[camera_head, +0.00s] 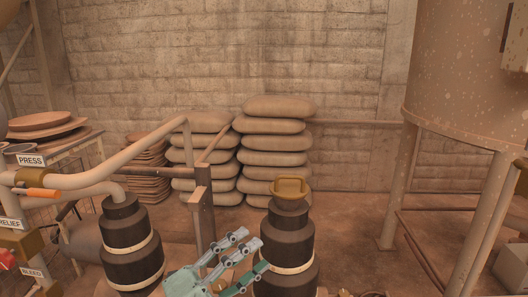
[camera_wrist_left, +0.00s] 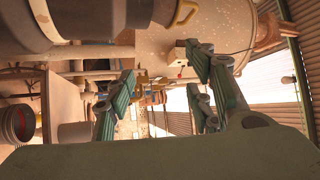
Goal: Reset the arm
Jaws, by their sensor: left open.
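My left gripper (camera_head: 254,250) is pale green and grey and reaches up from the bottom middle of the head view. Its fingers are apart with nothing between them. In the left wrist view its two fingers (camera_wrist_left: 163,68) stand well apart, with open space and blurred distant equipment between them. In the head view the fingers overlap the left side of a dark ribbed cylinder (camera_head: 287,240) with a light band and a yellow handle (camera_head: 289,186) on top. I cannot tell whether they touch it. My right gripper is in neither view.
A second dark cylinder (camera_head: 131,250) stands left, below a bent pipe. Labels PRESS (camera_head: 30,160) and RELIEF mark fittings at far left, near an orange lever (camera_head: 38,193). Stacked sacks (camera_head: 275,144) stand by the back wall. A large tank (camera_head: 468,80) on legs stands right.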

